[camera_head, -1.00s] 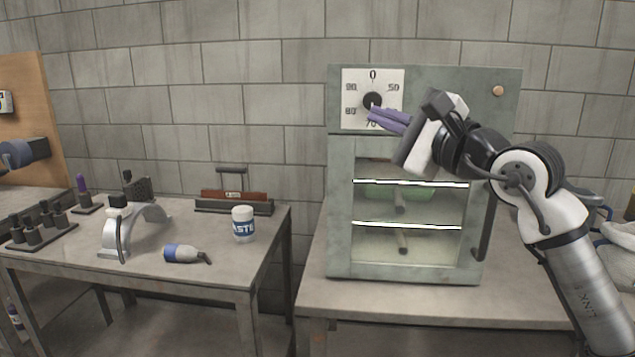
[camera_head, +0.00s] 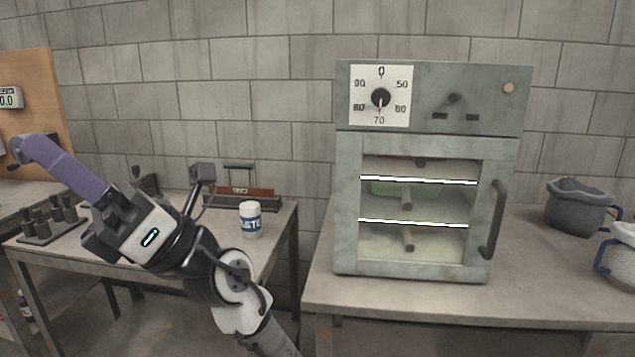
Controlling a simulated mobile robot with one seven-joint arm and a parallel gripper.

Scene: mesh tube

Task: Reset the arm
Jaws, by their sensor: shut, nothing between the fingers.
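My gripper (camera_head: 30,150) is at the far left, above the left table. Its purple fingers are together and hold nothing. The wrist and forearm cross in front of the left table from the bottom middle and hide part of it. A grey-green oven (camera_head: 440,100) stands on the right table with its glass door closed, well away from my gripper. Its dial (camera_head: 381,98) points down, near 70.
A white jar (camera_head: 250,219) and a dark tray with a handle (camera_head: 240,195) stand on the left table. A rack of dark pegs (camera_head: 45,225) is at its left. Two pots (camera_head: 580,203) sit at the far right. The right table's front (camera_head: 470,305) is clear.

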